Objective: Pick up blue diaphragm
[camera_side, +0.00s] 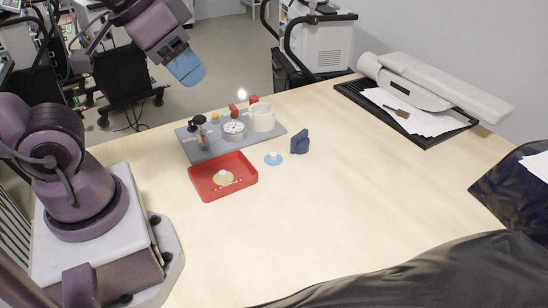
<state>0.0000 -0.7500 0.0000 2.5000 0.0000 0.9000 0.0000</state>
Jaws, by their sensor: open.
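The blue diaphragm (273,158) is a small light-blue disc with a pale raised centre. It lies flat on the wooden table (370,210), just right of the red tray. My gripper (187,68), with blue fingers, is high at the upper left, above and behind the table's far edge in the picture. It is well apart from the diaphragm and open, with nothing seen in it. The gap between its fingers is hard to make out from this side.
A red tray (197,191) holds a yellowish disc (223,178). Behind it, a grey board (185,137) carries a gauge (234,130), a cream cylinder (262,118) and other parts. A dark-blue piece (300,142) stands right of the diaphragm. The table's middle is clear.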

